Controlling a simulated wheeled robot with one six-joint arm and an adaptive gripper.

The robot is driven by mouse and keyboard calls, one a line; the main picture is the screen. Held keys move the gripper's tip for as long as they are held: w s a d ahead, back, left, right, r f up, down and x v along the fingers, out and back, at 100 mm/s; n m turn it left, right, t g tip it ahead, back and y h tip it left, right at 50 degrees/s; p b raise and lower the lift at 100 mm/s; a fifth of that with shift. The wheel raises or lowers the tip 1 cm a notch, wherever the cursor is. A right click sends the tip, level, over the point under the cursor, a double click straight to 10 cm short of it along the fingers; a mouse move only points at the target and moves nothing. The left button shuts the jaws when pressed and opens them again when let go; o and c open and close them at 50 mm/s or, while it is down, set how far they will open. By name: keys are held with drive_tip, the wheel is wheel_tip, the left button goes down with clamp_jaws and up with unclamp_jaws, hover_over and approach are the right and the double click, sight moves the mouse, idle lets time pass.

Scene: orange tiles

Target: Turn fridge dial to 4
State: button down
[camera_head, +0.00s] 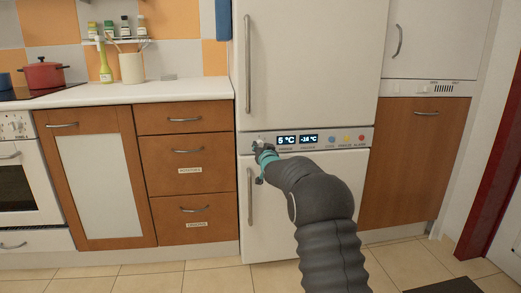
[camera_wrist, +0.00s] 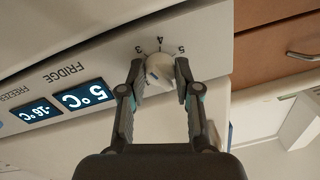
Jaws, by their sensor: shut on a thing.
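The head view shows my gripper (camera_head: 264,153) at the left end of the control strip, mostly covering the dial. The fridge display (camera_head: 287,140) reads 5°C. The exact number the dial points to is unclear.
The freezer display (camera_head: 309,139) shows about -16°C, with several coloured buttons to its right. The upper door handle (camera_head: 248,63) and lower door handle (camera_head: 250,196) stand out near the dial. Wooden drawers (camera_head: 187,160) are at left, and a cabinet (camera_head: 412,160) is at right.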

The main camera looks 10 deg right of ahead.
drive_tip(key=shift+m+t+b, duration=0.3)
drive_tip(key=shift+m+b, duration=0.95)
drive_tip(key=shift+m, duration=2.85)
drive_tip(key=c, duration=0.8)
unclamp_jaws()
drive_tip(key=shift+s+a, duration=0.1)
drive_tip(key=s, duration=1.1)
drive_tip(key=shift+s+d+f, duration=0.25)
drive_tip(key=shift+s+f, duration=0.05)
drive_tip(key=shift+s, duration=0.1)
